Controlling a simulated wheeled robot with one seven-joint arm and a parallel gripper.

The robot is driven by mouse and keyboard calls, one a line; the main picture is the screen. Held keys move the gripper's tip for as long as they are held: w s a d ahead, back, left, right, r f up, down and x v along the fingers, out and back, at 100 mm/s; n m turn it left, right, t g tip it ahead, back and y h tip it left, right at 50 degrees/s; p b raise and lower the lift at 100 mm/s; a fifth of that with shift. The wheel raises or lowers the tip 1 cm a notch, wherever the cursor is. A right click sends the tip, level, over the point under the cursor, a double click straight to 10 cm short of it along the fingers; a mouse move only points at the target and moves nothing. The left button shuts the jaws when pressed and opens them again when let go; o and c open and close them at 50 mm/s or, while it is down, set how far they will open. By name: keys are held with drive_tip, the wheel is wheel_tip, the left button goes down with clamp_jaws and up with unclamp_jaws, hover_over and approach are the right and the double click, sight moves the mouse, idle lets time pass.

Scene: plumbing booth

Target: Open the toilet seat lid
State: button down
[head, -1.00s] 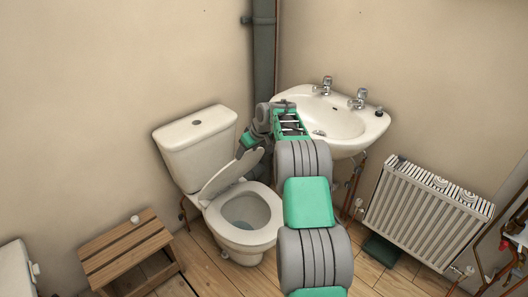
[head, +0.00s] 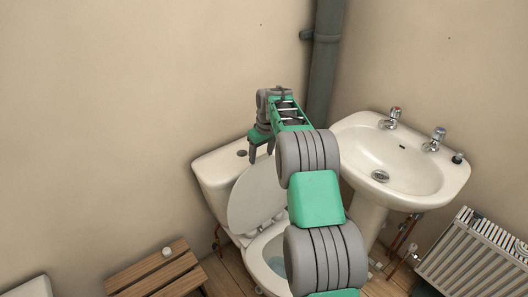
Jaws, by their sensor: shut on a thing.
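The toilet lid (head: 254,202) stands raised, leaning back near the cistern (head: 212,178), with the open bowl (head: 270,262) below it. My gripper (head: 261,154) is at the lid's top edge, pointing down, and is shut on the lid. The fingertips show on either side of that edge, but the exact contact is small in the picture. My arm hides the right side of the bowl.
A white washbasin (head: 400,160) with two taps stands close on the right of my arm. A grey pipe (head: 323,70) runs up the corner behind. A wooden stool (head: 160,275) is at the lower left, and a radiator (head: 475,255) is at the lower right.

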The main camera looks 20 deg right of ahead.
drive_tip(key=shift+w+a+f, duration=0.1)
idle(0.3)
drive_tip(key=shift+c, duration=1.6)
unclamp_jaws()
wheel_tip(320, 180, up, 8)
drive_tip(key=s, duration=0.1)
drive_tip(key=shift+s+d+f, duration=0.15)
drive_tip(key=shift+s+d, duration=0.1)
drive_tip(key=shift+d, duration=0.05)
